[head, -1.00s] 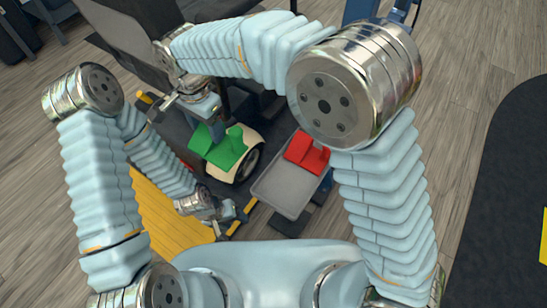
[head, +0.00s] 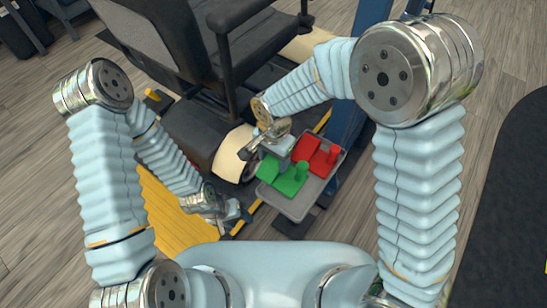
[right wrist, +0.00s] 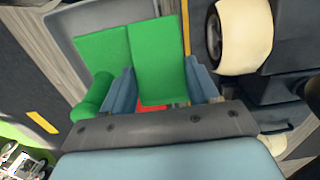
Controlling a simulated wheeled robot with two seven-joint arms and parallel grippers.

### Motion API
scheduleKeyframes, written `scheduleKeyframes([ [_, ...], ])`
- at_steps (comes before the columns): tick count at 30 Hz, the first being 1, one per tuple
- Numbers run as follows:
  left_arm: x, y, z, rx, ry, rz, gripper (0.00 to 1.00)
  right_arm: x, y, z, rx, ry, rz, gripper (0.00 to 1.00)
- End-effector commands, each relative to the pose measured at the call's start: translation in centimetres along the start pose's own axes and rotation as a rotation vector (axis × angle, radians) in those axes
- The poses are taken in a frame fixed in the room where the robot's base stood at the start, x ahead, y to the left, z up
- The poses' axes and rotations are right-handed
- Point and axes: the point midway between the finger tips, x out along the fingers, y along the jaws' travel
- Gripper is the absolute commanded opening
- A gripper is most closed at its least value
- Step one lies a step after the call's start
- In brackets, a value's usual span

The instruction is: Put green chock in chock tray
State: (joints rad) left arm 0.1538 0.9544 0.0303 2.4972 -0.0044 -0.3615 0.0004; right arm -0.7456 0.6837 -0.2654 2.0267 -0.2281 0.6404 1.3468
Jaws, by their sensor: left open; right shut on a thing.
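The green chock (head: 288,180) is over the left part of the grey chock tray (head: 292,210), next to a red chock (head: 318,156) that sits in the tray. My right gripper (head: 272,158) is shut on the green chock. In the right wrist view the fingers stand on either side of a green wall of the chock (right wrist: 155,50), with the tray (right wrist: 85,18) behind it. I cannot tell whether the chock touches the tray floor. My left gripper (head: 228,216) is open and empty, low and left of the tray.
A scooter with a dark seat (head: 185,45) and a cream-fendered wheel (head: 233,155) stands just left of the tray. A blue post (head: 365,75) rises behind the tray. A yellow ribbed strip (head: 170,215) lies at the left.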

Motion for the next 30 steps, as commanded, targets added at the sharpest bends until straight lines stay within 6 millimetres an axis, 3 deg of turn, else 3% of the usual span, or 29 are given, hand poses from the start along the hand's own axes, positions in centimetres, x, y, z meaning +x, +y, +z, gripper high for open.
scheduleKeyframes([
  [24,1.0,-0.4,0.0,-0.002,0.001,-0.001,0.55,1.6,-0.1,0.0,0.0,0.001,-0.002,0.15],
  [25,1.0,-0.4,0.0,-0.002,0.001,-0.001,0.55,1.7,-0.1,0.0,0.0,0.0,-0.001,0.64],
  [29,1.0,-0.4,0.0,-0.002,0.001,-0.001,0.55,1.7,-0.1,0.0,0.0,0.0,-0.001,0.84],
  [30,1.0,-0.4,0.0,-0.002,0.001,-0.001,0.55,1.7,-0.1,0.0,0.0,0.0,-0.001,0.85],
])
